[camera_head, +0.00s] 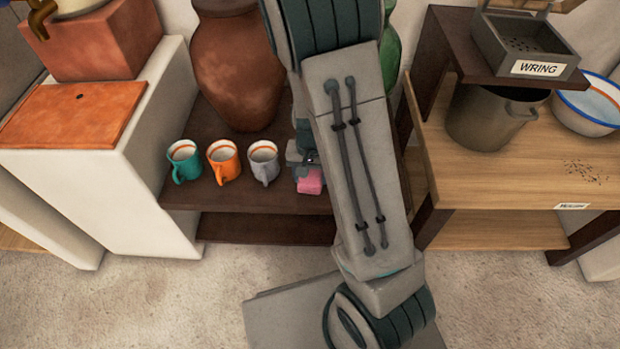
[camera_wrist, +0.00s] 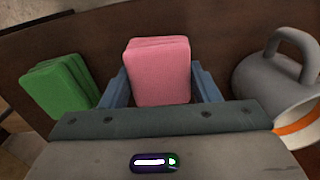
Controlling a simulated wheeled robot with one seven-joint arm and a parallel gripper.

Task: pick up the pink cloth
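The pink cloth (camera_wrist: 158,72) is a folded block between the two fingers of my gripper (camera_wrist: 160,80) in the wrist view. The fingers lie against its left and right sides with no clear gap, so my gripper looks shut on it. In the head view the pink cloth (camera_head: 310,181) shows at the front of the dark shelf, right of the grey mug. My arm hides most of my gripper (camera_head: 306,164) there. I cannot tell whether the cloth is lifted off the shelf.
A green folded cloth (camera_wrist: 60,86) stands left of my gripper. A grey mug (camera_wrist: 275,85) lies close on the right. Teal (camera_head: 184,160) and orange (camera_head: 223,161) mugs stand on the dark shelf (camera_head: 237,196). A large brown jar (camera_head: 236,70) stands behind them.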

